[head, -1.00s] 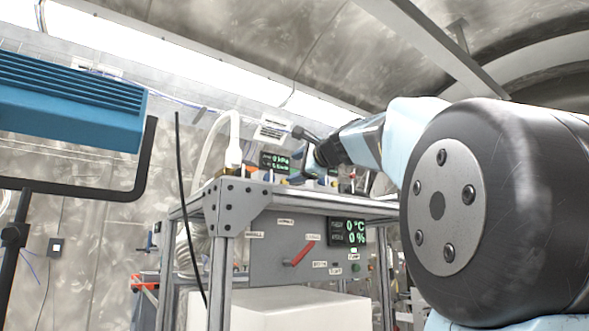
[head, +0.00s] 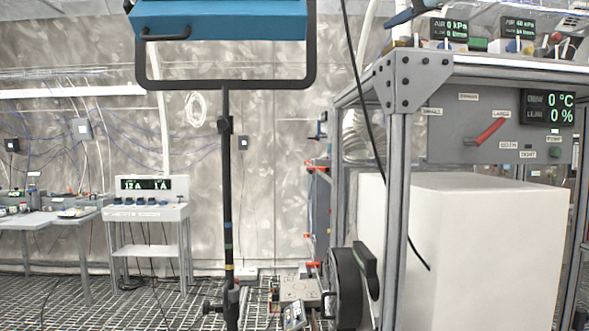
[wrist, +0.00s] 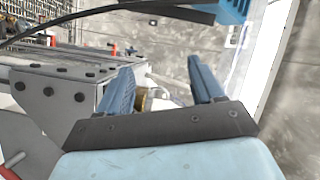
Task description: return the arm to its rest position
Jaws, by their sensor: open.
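My gripper (wrist: 160,66) shows in the wrist view, with two blue fingers spread apart and nothing between them. It is open beside the corner of the steel rack (wrist: 62,88), which fills the left of that view. I cannot tell whether it touches the rack. In the head view, a small blue and dark shape (head: 408,13) shows at the top above the rack corner. I cannot tell whether it is the gripper. The rest of my arm is out of the head view.
The steel rack (head: 397,200) stands at right with a red-lever panel (head: 450,135) and a white block (head: 475,250). A blue lamp (head: 220,22) on a black stand (head: 227,200) is left of it. Open grating floor (head: 110,305) lies left.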

